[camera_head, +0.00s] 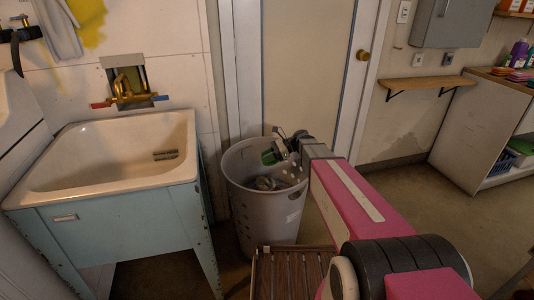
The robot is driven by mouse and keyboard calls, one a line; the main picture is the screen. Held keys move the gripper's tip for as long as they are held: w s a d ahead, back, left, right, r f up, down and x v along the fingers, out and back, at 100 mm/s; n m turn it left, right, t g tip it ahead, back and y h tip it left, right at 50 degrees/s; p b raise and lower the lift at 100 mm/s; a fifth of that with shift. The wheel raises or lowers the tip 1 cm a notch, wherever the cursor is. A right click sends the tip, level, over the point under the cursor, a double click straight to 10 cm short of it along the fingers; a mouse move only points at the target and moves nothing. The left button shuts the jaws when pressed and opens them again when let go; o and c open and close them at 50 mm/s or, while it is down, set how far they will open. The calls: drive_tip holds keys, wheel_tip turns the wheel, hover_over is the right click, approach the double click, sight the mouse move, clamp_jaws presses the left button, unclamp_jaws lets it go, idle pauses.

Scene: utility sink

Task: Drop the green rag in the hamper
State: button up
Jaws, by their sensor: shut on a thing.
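The hamper (263,215) is a tall grey-white plastic basket with holes in its wall, standing on the floor right of the sink. Some dark, crumpled cloth (264,184) lies inside it. My gripper (281,150) is above the hamper's opening, near its back right rim. It is shut on the green rag (269,157), a small green patch just below and left of the fingers. The rag shows over the inside of the hamper; the gripper and rim make its lower extent hard to tell.
A white utility sink (110,160) with a blue cabinet stands to the left. A slatted wooden stool or bench (292,275) is in front of the hamper. A door (308,65) is behind it. Open floor lies to the right, before a shelf unit (475,130).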

drive_tip(key=o, duration=1)
drive_tip(key=v, duration=1)
drive_tip(key=shift+d+r, duration=0.15)
drive_tip(key=shift+d, duration=0.2)
